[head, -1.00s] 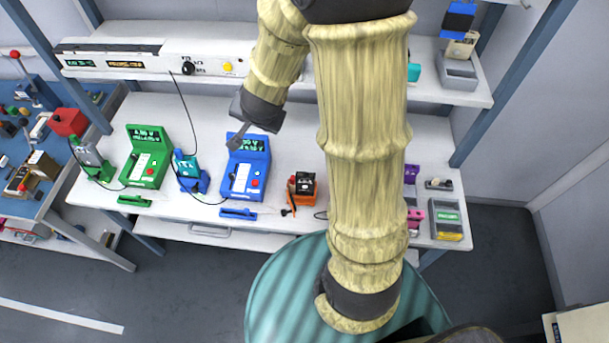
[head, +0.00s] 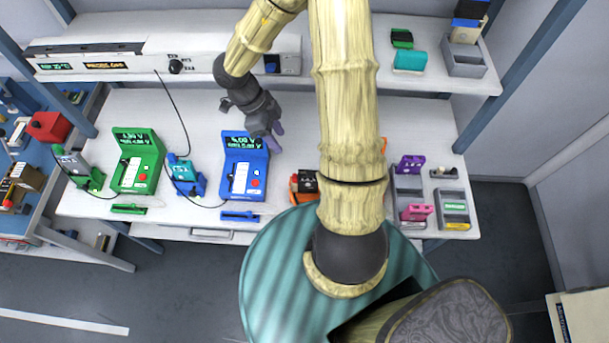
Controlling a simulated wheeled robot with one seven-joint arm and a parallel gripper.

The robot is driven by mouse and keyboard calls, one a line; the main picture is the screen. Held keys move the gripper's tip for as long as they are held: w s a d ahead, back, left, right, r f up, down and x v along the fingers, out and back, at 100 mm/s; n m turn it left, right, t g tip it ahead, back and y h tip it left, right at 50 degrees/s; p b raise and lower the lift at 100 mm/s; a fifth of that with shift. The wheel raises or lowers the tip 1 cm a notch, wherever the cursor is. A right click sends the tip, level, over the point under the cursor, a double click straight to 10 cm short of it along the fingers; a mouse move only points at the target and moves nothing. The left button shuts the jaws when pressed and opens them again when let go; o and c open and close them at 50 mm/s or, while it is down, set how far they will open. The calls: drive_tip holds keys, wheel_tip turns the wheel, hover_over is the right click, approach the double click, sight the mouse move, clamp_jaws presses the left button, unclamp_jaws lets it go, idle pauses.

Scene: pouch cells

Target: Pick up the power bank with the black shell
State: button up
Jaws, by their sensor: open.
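A small black block (head: 308,181) sits in an orange holder (head: 296,195) on the white bench, right of the blue tester. It may be the power bank with the black shell, but it is too small to be sure. My arm hides its right side. My gripper (head: 275,136) is open and above the bench by the upper right corner of the blue tester (head: 243,167), up and left of the black block. Nothing shows between its fingers.
A green tester (head: 137,162) and a teal cell in a blue stand (head: 184,175) are to the left. Grey trays with purple (head: 411,164) and pink (head: 417,212) items are to the right. The upper shelf (head: 340,55) holds black-green and teal packs. The bench's back strip is clear.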

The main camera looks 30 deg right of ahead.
hover_over(306, 173)
drive_tip(key=w+a, duration=0.2)
wheel_tip(306, 173, down, 10)
drive_tip(key=shift+s+f, duration=0.1)
drive_tip(key=shift+f, duration=0.05)
drive_tip(key=shift+s+f, duration=0.1)
drive_tip(key=shift+f, duration=0.3)
drive_tip(key=x, duration=0.2)
drive_tip(key=d+p+x, duration=0.1)
drive_tip(key=x, duration=0.2)
drive_tip(key=shift+a, duration=0.15)
